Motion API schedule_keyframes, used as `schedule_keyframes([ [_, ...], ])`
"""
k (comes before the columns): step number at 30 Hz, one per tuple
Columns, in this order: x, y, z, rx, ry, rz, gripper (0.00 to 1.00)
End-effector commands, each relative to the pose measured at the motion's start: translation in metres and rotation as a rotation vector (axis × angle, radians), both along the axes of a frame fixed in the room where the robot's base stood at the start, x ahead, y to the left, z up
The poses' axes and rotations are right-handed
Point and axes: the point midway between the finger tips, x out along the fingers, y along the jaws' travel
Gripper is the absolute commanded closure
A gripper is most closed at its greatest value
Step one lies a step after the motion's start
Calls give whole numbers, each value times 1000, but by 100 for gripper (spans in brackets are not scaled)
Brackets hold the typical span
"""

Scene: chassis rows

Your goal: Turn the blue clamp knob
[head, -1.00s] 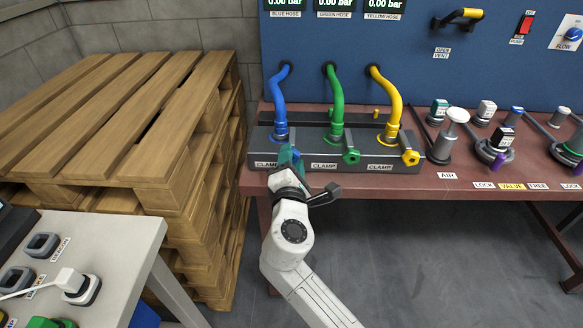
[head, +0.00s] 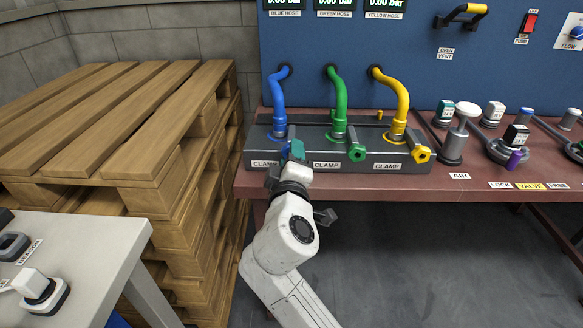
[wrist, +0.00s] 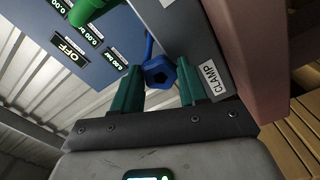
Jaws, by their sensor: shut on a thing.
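The blue clamp knob (wrist: 158,75) shows in the wrist view between the two green fingers of my gripper (wrist: 160,88). My gripper is shut on it. In the head view my gripper (head: 288,157) is at the left front of the dark grey clamp block (head: 376,153), below the blue hose (head: 279,105). There the knob is mostly hidden by the gripper. The angle of the knob is hard to read.
To the right, a green knob (head: 356,152) and a yellow knob (head: 421,154) stick out of the same block. A wooden pallet stack (head: 190,150) stands close on the left. A grey table (head: 85,255) is at the lower left. Floor in front of the bench is clear.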

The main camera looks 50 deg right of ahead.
Motion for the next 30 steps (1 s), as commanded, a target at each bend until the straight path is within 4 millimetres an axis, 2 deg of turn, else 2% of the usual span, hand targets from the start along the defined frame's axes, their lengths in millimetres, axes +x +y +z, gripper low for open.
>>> schedule_keyframes([
  [1, 0, 0, -7, 31, -34, -2, 88],
  [30, 2, 1, -8, 573, -725, -3, 88],
])
